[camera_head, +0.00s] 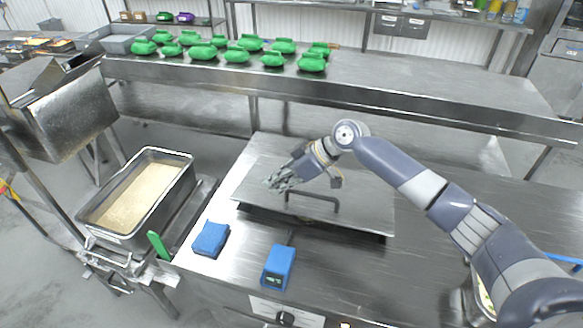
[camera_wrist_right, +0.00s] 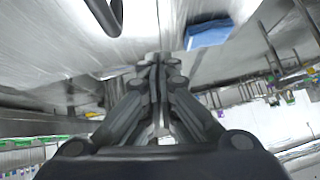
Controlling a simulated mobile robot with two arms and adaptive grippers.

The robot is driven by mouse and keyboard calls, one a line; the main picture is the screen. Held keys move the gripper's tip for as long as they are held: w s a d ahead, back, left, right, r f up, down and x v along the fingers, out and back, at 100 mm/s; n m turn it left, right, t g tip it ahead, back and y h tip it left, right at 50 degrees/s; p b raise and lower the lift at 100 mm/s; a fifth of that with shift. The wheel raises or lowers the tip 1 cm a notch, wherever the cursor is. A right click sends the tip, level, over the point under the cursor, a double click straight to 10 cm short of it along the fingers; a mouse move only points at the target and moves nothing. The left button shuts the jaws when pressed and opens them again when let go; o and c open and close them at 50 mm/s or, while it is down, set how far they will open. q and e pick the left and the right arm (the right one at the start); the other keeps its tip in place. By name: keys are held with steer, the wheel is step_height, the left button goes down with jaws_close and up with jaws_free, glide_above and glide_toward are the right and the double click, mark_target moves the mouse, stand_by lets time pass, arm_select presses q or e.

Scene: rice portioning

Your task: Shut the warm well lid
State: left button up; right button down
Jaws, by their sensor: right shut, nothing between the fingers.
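The warm well lid (camera_head: 355,205) is a flat metal plate in the counter top. It lies down, nearly level, with a dark strip under its front edge; I cannot tell whether it sits fully flush. Its dark bar handle (camera_head: 313,194) stands near the front edge and also shows at the top of the wrist view (camera_wrist_right: 104,15). My right gripper (camera_head: 277,182) is shut and empty, over the left part of the lid, to the left of the handle and apart from it. Its closed fingers show in the wrist view (camera_wrist_right: 157,65). My left gripper is out of view.
A blue sponge-like block (camera_head: 210,239) and a blue device with a display (camera_head: 279,267) lie on the counter in front of the lid. A pan of rice (camera_head: 185,158) stands at the left.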

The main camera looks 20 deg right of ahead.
mark_target(275, 209)
steer(key=shift+s+a+f+p, duration=0.15)
steer(key=shift+f+p, duration=0.15)
steer(key=shift+f, duration=0.65)
steer(key=shift+s+d+f+p, duration=0.15)
steer(key=shift+f+p, duration=0.15)
steer(key=shift+f, duration=0.65)
steer(key=shift+a, duration=0.15)
steer(key=shift+t+h, duration=0.3)
steer(key=shift+t, duration=0.1)
steer(key=f, duration=0.1)
steer(key=f+b, duration=0.1)
steer(key=f, duration=0.1)
steer(key=s+f+b, duration=0.1)
steer(key=shift+a+f, duration=0.15)
steer(key=shift+a, duration=0.15)
steer(key=shift+f+b, duration=0.5)
steer(key=shift+b, duration=0.15)
steer(key=shift+s, duration=0.15)
steer(key=shift+a+f, duration=0.1)
steer(key=shift+f, duration=0.05)
